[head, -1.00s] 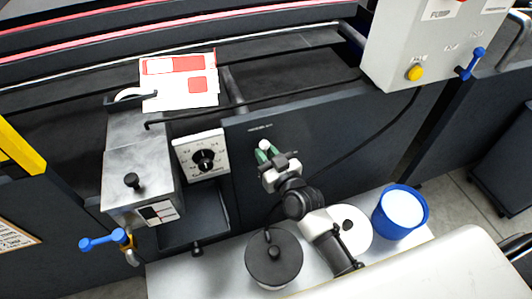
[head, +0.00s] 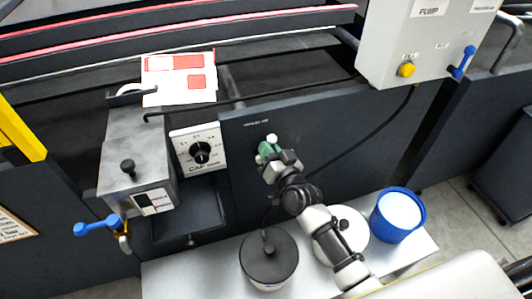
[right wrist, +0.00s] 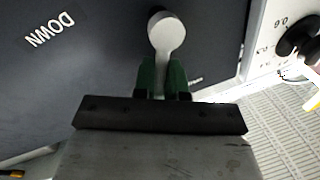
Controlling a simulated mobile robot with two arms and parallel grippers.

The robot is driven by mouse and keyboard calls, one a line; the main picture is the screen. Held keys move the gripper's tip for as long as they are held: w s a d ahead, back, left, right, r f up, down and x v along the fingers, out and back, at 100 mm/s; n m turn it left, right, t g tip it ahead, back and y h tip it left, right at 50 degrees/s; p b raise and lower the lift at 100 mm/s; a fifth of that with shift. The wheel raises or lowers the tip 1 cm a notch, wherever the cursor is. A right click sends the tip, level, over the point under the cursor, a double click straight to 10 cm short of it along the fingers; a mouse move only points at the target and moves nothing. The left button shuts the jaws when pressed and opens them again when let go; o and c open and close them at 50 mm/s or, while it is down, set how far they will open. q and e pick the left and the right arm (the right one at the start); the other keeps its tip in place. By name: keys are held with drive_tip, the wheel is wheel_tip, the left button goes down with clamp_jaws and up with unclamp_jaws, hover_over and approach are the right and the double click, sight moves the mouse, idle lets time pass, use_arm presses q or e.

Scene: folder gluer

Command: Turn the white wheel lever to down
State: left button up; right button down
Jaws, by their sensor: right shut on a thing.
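The white wheel lever (right wrist: 167,38) has a round end and a short tapering stem, and stands in front of the dark panel. In the head view its pale tip (head: 271,138) shows just above my right gripper (head: 268,150). In the right wrist view the green fingers of my right gripper (right wrist: 163,78) are shut around the lever's stem. The fingers hide the stem's lower part and its pivot. A white DOWN label (right wrist: 49,29) shows on the panel at the upper left of the wrist view. My left gripper is not in view.
A white dial panel (head: 198,148) sits left of the lever. A grey box (head: 410,45) with a yellow button hangs at the upper right.

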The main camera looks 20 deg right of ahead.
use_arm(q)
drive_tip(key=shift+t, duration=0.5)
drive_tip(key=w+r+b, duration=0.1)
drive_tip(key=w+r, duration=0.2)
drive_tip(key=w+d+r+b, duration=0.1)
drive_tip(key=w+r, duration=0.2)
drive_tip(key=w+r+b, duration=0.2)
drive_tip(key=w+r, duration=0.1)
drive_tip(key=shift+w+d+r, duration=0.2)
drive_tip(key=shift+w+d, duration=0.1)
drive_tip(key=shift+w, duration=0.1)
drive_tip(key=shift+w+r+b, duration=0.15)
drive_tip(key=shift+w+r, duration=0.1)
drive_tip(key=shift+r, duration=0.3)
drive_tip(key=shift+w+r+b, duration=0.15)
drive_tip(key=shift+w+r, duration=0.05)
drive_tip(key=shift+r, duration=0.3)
use_arm(e)
drive_tip(key=shift+w+d+f+m+t+h, duration=0.1)
drive_tip(key=shift+d+f+m+t+h, duration=0.35)
drive_tip(key=shift+m, duration=1.9)
drive_tip(key=shift+d+f+m+t+h, duration=0.15)
drive_tip(key=shift+d+f+m+h, duration=0.4)
drive_tip(key=shift+m, duration=1.75)
drive_tip(key=shift+w+d+f+m+t+h, duration=0.1)
drive_tip(key=shift+d+f+m+t+h, duration=0.35)
drive_tip(key=shift+m, duration=1.9)
drive_tip(key=shift+f, duration=0.1)
